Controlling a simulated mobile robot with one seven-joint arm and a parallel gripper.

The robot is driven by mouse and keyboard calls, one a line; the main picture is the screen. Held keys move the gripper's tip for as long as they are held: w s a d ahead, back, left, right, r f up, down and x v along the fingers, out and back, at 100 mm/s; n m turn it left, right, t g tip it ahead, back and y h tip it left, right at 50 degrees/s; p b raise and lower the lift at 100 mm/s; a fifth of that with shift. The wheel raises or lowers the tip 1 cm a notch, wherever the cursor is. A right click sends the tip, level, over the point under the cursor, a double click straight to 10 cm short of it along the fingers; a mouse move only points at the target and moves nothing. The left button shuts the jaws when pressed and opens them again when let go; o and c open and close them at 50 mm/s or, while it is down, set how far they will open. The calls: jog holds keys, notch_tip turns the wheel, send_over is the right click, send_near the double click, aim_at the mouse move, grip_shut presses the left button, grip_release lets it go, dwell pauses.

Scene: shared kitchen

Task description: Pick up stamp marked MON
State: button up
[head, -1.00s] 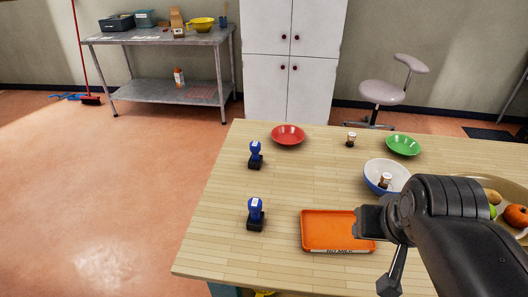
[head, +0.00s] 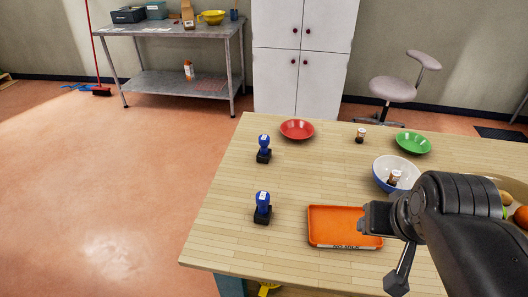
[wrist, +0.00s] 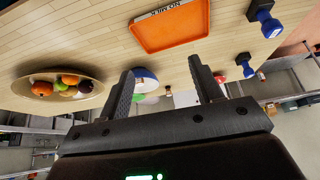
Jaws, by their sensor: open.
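Two blue stamps with black bases stand upright on the wooden table, a nearer one (head: 262,207) and a farther one (head: 264,149). Each has a small white label on top, too small to read, so I cannot tell which is marked MON. In the wrist view the two stamps show at the upper right, one at the top edge (wrist: 264,17) and one below it (wrist: 246,66). My gripper (wrist: 163,80) is open and empty, its fingers wide apart. In the head view my arm is at the right, with its end beside the orange tray, right of both stamps.
An orange tray (head: 344,222) labelled NO MILK lies right of the nearer stamp. A red bowl (head: 297,129), green bowl (head: 413,143), and blue-white bowl (head: 381,174) holding a small bottle stand on the table (head: 226,230). Another bottle (head: 360,135) stands behind.

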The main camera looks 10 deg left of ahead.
jog(key=w+a+r+n, duration=0.2)
jog(key=w+a+r, duration=0.15)
jog(key=w, duration=0.55)
jog(key=n+g+y, duration=0.2)
jog(key=n+y, duration=0.1)
jog(key=n, duration=0.3)
send_near(264, 138)
jog(key=f, duration=0.2)
jog(key=x, duration=1)
jog(key=shift+w+a+f, duration=0.15)
jog(key=shift+w+a, duration=0.1)
jog(key=shift+w, duration=0.25)
grip_shut()
